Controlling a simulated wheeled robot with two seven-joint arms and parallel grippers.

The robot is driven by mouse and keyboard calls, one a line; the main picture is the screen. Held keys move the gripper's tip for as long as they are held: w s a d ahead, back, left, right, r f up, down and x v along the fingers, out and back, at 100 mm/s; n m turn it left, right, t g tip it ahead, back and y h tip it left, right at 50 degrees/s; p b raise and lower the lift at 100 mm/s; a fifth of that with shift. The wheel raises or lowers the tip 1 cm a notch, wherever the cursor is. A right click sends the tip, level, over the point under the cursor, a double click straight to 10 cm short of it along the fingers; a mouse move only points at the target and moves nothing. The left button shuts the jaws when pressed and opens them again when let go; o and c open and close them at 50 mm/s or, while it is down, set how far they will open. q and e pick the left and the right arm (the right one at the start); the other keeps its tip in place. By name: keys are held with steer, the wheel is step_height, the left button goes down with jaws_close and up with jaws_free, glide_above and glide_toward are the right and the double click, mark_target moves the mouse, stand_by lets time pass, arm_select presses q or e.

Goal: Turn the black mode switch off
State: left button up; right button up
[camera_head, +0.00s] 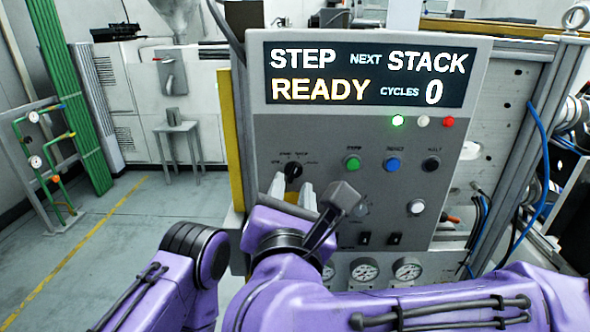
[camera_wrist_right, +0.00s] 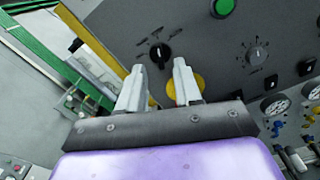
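The black mode switch (camera_head: 293,170) is a round black knob with a pale pointer mark and small labels, on the left of the grey control panel (camera_head: 310,135). It also shows in the right wrist view (camera_wrist_right: 160,53), just beyond the fingertips. My right gripper (camera_head: 291,188) is open, its two pale fingers apart with nothing between them. In the right wrist view the gripper (camera_wrist_right: 160,68) points at the panel, with the knob in line with the gap. I see no contact with the knob. My left gripper does not show.
The display reads READY, CYCLES 0. Nearby are a green button (camera_head: 352,163), a blue button (camera_head: 392,164), another black button (camera_head: 431,163) and a grey dial (camera_wrist_right: 257,54). A yellow round part (camera_wrist_right: 198,86) sits behind one finger. Gauges (camera_head: 364,270) line the bottom.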

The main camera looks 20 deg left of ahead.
mark_target(293, 172)
steer(key=x, duration=0.2)
steer(key=shift+w+p, duration=0.3)
steer(key=shift+w, duration=0.1)
steer(key=shift+a, duration=0.1)
jaws_close()
steer(key=n, duration=0.3)
steer(key=shift+r+n, duration=0.15)
steer(key=shift+n, duration=0.25)
steer(key=n+p, duration=0.1)
steer(key=n, duration=0.3)
steer(key=shift+n, duration=0.3)
steer(key=n+p, duration=0.1)
steer(key=n, duration=0.3)
steer(key=shift+n, duration=0.3)
steer(key=n+p, duration=0.1)
steer(key=n, duration=0.3)
steer(key=shift+n, duration=0.3)
steer(key=shift+n+p, duration=0.3)
